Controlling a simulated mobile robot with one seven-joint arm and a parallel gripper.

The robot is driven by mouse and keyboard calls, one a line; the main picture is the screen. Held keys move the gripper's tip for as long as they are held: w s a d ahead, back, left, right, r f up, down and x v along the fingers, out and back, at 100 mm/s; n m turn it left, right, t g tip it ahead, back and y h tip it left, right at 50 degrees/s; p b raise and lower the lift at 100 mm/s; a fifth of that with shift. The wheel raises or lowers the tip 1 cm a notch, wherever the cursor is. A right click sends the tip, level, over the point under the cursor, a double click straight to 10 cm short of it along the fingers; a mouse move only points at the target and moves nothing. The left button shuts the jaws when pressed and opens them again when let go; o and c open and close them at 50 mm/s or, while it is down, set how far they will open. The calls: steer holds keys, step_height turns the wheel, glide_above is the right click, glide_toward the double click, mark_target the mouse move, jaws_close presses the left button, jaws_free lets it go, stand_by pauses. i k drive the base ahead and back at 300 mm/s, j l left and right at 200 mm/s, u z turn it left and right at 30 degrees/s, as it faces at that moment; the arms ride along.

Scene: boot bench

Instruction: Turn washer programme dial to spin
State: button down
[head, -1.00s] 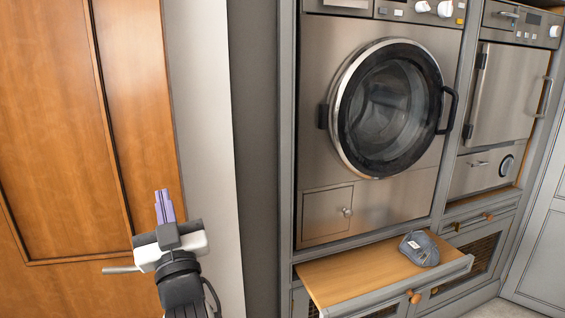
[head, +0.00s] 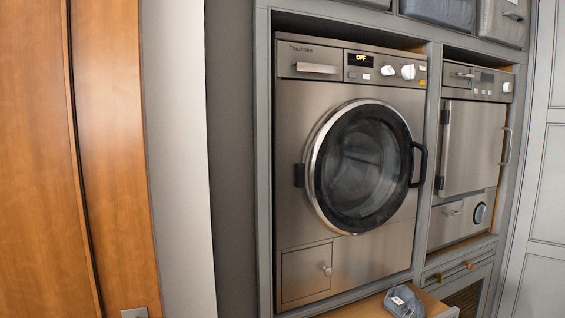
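The washer (head: 290,215) is a steel front-loader with a round dark glass door (head: 362,168), which is shut. Its control panel is along the top. The display (head: 361,60) left of the knobs reads OFF. My gripper is not in view now.
A second steel appliance (head: 468,150) with a white knob (head: 507,87) stands to the right. A pulled-out wooden shelf (head: 365,307) bears a grey-blue cap (head: 403,302) below the washer. The door handle (head: 418,165) juts out. A wooden door (head: 110,150) is at left.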

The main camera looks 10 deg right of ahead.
mark_target(408, 72)
steer(key=l+u, duration=0.95)
steer(key=l, duration=1.45)
steer(key=k+l, duration=0.15)
steer(key=l, duration=0.5)
steer(key=l+u, duration=0.1)
steer(key=l, duration=0.5)
steer(key=k+l, duration=0.15)
steer(key=l, duration=0.5)
steer(key=k+l, duration=0.1)
steer(key=l, duration=0.5)
steer(key=u, duration=0.05)
